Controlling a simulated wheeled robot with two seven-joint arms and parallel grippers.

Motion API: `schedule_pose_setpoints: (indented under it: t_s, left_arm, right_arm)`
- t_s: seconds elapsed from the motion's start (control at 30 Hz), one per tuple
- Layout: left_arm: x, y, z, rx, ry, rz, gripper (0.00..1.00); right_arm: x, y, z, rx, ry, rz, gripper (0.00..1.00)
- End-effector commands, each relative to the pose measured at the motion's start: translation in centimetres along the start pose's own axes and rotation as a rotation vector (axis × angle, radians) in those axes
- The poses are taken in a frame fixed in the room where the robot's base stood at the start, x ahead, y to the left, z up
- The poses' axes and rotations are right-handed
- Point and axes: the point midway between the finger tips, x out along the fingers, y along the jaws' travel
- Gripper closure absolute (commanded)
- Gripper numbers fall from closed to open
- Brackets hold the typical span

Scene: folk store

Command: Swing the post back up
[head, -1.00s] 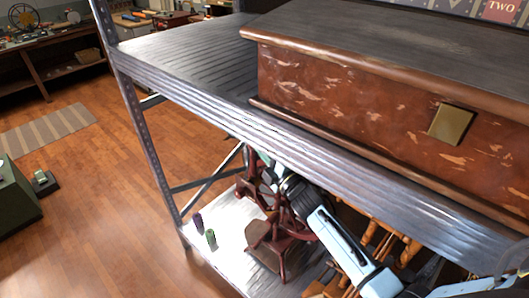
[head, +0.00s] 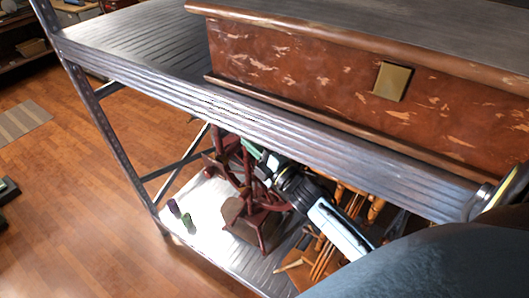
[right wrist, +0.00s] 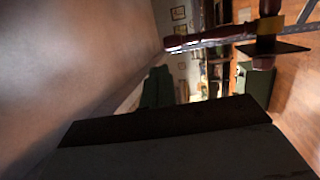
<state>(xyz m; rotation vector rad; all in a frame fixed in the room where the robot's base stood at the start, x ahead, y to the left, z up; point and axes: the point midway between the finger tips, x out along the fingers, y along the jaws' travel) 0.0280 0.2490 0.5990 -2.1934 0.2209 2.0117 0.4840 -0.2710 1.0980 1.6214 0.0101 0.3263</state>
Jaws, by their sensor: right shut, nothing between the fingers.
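A dark red wooden device with upright posts (head: 246,165) and spread legs stands on the lower shelf (head: 203,206), under the upper shelf. I cannot tell which post is the movable one. My right gripper (head: 266,160) reaches in beneath the upper shelf from the right, close beside the device. It is shut with nothing in it. Its tips are partly hidden, and I cannot tell whether they touch the wood. In the right wrist view, the dark gripper body fills the bottom, and a dark red bar (right wrist: 215,36) crosses the upper right. My left gripper is not seen.
The upper shelf edge (head: 300,138) runs just above my right arm. A large worn reddish chest (head: 300,70) rests on it. Brown wooden parts (head: 325,250) lie to the right. Floor is open at left.

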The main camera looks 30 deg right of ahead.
Motion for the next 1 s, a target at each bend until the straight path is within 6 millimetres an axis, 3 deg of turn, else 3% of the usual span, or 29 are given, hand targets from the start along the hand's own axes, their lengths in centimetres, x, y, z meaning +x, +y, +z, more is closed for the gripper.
schedule_pose_setpoints:
  t_s: [0.1, 0.27, 0.67, 0.87, 1.0]
  left_arm:
    - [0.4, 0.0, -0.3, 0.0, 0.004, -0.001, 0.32]
    - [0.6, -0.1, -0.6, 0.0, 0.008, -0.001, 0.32]
    - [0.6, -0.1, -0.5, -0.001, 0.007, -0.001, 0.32]
    - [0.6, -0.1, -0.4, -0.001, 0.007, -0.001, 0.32]
    - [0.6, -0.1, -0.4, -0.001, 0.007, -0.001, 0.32]
  right_arm:
    - [-2.2, 0.3, 0.0, 0.0, 0.001, -0.003, 1.0]
    - [-3.9, 0.7, 0.0, 0.001, 0.0, -0.001, 1.0]
    - [-4.6, 0.8, 0.1, 0.024, -0.018, -0.016, 1.0]
    - [-5.7, -0.7, 0.6, 0.223, -0.174, -0.142, 1.0]
    - [-8.0, -2.6, 0.4, 0.46, -0.357, -0.294, 1.0]
